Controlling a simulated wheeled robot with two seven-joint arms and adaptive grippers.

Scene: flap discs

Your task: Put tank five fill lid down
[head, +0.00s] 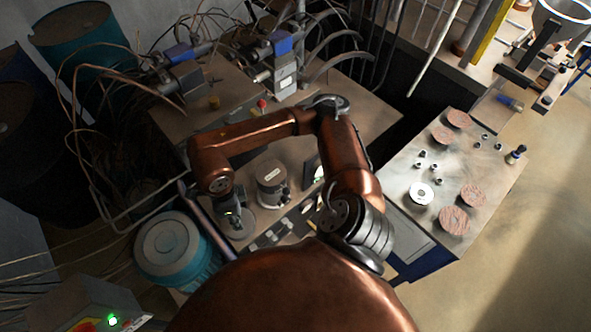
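A silver cylinder with a pale label (271,183) stands on the workbench in the middle. A dark upright plate (312,171) stands to its right, close to my copper arm; I cannot tell if it is the fill lid of tank five. A row of small dark and pale parts (272,234) lies in front of the cylinder. My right arm rises from the lower right, bends at the top and reaches left across the bench. Its wrist hangs over a second grey cylinder (236,227), and the gripper's fingers cannot be made out there. My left gripper is out of view.
A side table (480,150) at right holds reddish discs (454,220), a white ring disc (421,193) and several small nuts. Blue drums (170,250) stand at left, with cables and hoses around. Machines with blue motors (285,43) stand behind. Floor at far right is clear.

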